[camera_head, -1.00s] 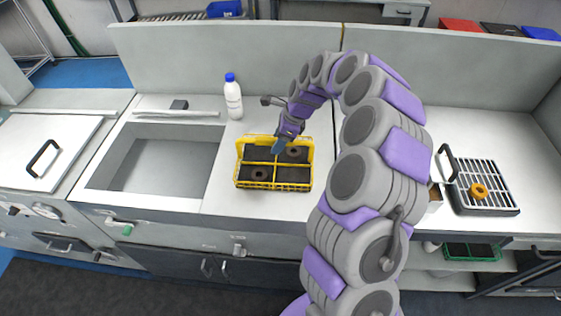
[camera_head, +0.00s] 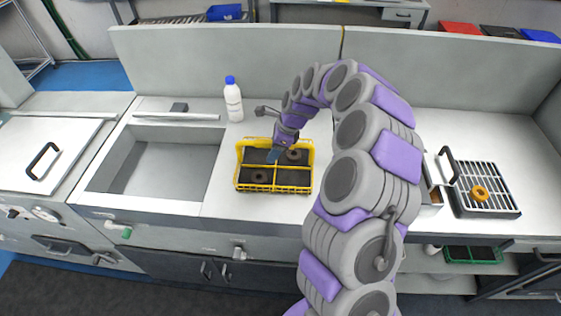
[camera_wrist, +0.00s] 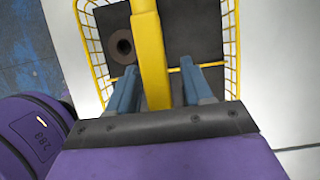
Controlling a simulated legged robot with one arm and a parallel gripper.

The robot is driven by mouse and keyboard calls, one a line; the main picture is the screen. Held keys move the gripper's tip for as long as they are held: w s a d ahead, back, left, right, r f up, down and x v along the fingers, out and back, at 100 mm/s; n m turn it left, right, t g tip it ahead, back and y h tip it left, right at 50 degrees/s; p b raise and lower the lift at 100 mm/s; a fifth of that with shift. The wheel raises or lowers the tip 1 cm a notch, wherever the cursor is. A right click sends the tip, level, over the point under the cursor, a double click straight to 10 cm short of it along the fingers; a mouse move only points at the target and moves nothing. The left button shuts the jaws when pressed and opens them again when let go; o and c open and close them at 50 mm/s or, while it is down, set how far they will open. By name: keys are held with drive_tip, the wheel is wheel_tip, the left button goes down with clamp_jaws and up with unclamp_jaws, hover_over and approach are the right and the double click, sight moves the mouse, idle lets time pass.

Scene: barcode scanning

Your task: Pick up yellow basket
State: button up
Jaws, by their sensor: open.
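The yellow basket (camera_head: 262,187) stands on the white counter to the right of the sink. It is a wire basket with a dark floor, a central bar and dividers, and it holds two dark ring-shaped parts. My gripper (camera_head: 273,156) is over the middle of the basket, pointing down. In the wrist view my gripper (camera_wrist: 163,85) has its two blue fingers apart, one on each side of the basket's yellow central bar (camera_wrist: 148,50). The bar lies between the fingers, with gaps visible on both sides. One dark ring (camera_wrist: 122,46) shows left of the bar.
A white bottle with a blue cap (camera_head: 233,99) stands behind the basket. The sink (camera_head: 155,165) is at the left. A grey rack (camera_head: 487,202) with an orange ring (camera_head: 480,192) is at the right, past my arm. A back panel (camera_head: 200,65) closes off the counter.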

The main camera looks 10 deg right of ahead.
drive_tip(key=shift+a, duration=0.45)
drive_tip(key=shift+d+f, duration=0.15)
drive_tip(key=shift+d, duration=0.4)
drive_tip(key=shift+a, duration=0.45)
drive_tip(key=c, duration=0.6)
drive_tip(key=shift+d, duration=0.1)
drive_tip(key=shift+c, duration=1.4)
drive_tip(key=shift+d, duration=0.15)
clamp_jaws()
